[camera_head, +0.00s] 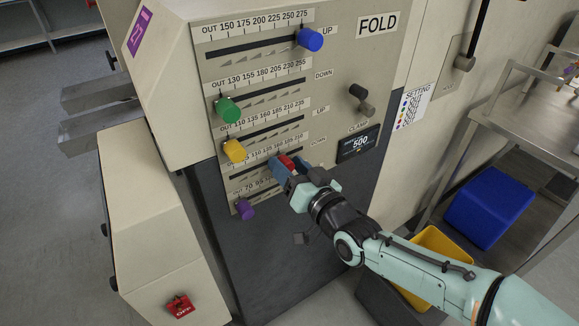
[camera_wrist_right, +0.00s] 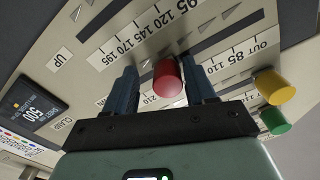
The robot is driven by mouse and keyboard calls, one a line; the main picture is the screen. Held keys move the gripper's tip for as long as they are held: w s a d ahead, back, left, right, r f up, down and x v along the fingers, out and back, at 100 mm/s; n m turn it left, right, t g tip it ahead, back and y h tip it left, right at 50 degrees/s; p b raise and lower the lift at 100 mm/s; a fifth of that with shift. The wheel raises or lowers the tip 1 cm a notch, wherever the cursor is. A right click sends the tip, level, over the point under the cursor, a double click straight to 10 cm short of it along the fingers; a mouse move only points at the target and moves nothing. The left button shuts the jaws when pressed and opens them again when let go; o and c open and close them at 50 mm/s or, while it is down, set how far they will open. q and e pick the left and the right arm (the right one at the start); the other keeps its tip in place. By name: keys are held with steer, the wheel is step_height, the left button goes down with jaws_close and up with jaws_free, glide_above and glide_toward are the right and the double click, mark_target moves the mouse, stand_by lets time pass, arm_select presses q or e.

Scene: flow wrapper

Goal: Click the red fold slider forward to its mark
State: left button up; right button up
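The red fold slider knob (camera_head: 286,161) sits partway along its slot, the fourth row down on the fold panel. My right gripper (camera_head: 287,168) is at this knob, partly covering it and the scale. In the right wrist view the red knob (camera_wrist_right: 168,82) stands between the two dark blue fingers of the right gripper (camera_wrist_right: 162,88). The fingers are apart, with a clear gap on the knob's left side and little or none on its right. Which scale mark the knob lines up with is hard to tell. My left gripper is out of view.
Blue (camera_head: 310,39), green (camera_head: 227,109), yellow (camera_head: 234,151) and purple (camera_head: 244,209) knobs sit on neighbouring rows. A clamp lever (camera_head: 361,99) and small display (camera_head: 358,144) are to the right. A yellow bin (camera_head: 431,245) and a blue bin (camera_head: 489,207) stand further right.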

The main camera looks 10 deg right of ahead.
arm_select(q)
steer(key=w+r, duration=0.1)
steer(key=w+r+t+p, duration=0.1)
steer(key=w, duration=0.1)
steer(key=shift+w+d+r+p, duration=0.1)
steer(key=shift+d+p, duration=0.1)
steer(key=shift+p, duration=0.1)
arm_select(e)
steer(key=v, duration=1.3)
steer(key=shift+s, duration=0.25)
